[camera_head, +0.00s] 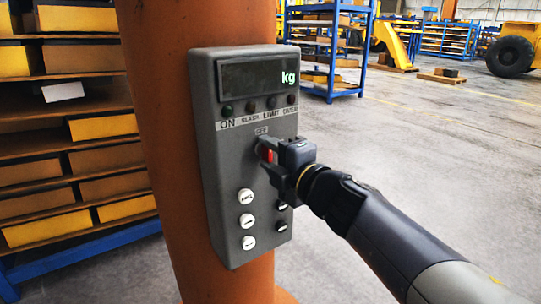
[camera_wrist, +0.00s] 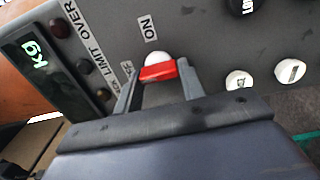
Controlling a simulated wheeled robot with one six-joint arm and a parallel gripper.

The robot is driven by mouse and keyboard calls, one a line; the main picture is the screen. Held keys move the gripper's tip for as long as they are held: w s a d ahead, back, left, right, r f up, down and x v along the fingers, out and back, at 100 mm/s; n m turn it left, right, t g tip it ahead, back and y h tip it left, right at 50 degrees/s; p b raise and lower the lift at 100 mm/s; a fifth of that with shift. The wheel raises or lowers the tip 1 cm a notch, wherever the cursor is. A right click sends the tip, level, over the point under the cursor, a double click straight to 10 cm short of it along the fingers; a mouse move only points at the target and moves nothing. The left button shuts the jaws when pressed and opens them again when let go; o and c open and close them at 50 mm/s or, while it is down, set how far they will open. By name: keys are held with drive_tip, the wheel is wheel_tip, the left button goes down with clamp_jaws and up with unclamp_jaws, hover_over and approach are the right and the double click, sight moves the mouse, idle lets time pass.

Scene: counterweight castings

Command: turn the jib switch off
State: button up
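The jib switch, a red bar on a pale round base, is on the grey control box (camera_head: 222,205). In the head view the red bar (camera_head: 267,153) shows just left of my gripper (camera_head: 266,152), partly covered by it. In the wrist view the red bar (camera_wrist: 158,72) fills the gap between the two fingertips of my gripper (camera_wrist: 158,66), which is shut on it. An ON label (camera_wrist: 148,28) is beside the switch, and a small OFF label (camera_head: 261,131) is above it in the head view. I cannot tell which label the bar points to.
The box is mounted on an orange column (camera_head: 165,120). Its display (camera_head: 258,77) reads "kg", with several dark lamps below. White buttons (camera_head: 246,221) and black buttons (camera_head: 281,228) sit under the switch. Shelving (camera_head: 60,190) stands left; open floor (camera_head: 430,170) lies right.

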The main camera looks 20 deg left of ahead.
drive_tip(key=o, duration=0.5)
drive_tip(key=shift+c, duration=0.2)
drive_tip(key=p+v, duration=0.1)
drive_tip(key=v, duration=1)
drive_tip(key=shift+a, duration=0.1)
drive_tip(key=b+x, duration=0.1)
drive_tip(key=x, duration=0.9)
drive_tip(key=shift+w+a, duration=0.3)
